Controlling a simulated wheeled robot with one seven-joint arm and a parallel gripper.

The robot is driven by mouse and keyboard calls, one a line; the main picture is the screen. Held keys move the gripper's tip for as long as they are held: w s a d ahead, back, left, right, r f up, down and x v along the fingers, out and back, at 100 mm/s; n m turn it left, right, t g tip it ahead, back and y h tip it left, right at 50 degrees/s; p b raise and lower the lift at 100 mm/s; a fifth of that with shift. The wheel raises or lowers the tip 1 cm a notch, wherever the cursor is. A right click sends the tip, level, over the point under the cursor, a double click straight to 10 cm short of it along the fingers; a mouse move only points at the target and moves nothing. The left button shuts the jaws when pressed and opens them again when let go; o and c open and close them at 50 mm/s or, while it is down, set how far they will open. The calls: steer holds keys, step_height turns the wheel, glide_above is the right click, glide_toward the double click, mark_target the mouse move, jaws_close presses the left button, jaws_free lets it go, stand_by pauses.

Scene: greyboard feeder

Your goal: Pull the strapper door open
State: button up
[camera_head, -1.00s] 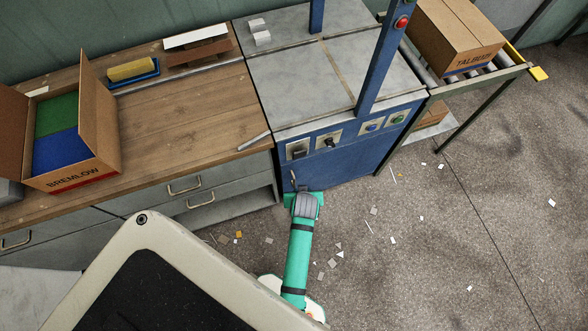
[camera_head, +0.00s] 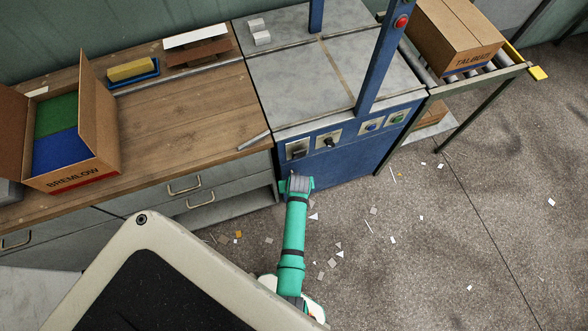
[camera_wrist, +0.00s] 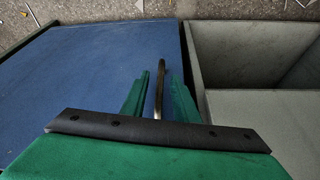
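The strapper (camera_head: 345,75) is a blue cabinet with a grey top. Its blue door (camera_head: 345,165) is the front panel below the switches and looks closed; it fills the left of the wrist view (camera_wrist: 90,75). A thin dark bar handle (camera_wrist: 159,85) stands near the door's edge. My gripper (camera_head: 297,178) is at the door's upper left in the head view and hides the handle there. In the wrist view my green fingers (camera_wrist: 161,78) stand on either side of the handle, with narrow gaps, so the gripper is open around it.
A wooden bench (camera_head: 190,105) with drawers adjoins the strapper's left side. Its open grey shelf compartment (camera_wrist: 240,55) lies close beside my right finger. A roller conveyor (camera_head: 480,75) with a carton (camera_head: 450,35) stands at the right. The floor before the door is free except for scraps.

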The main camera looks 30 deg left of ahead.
steer(key=shift+x, duration=0.75)
jaws_close()
stand_by(1.0)
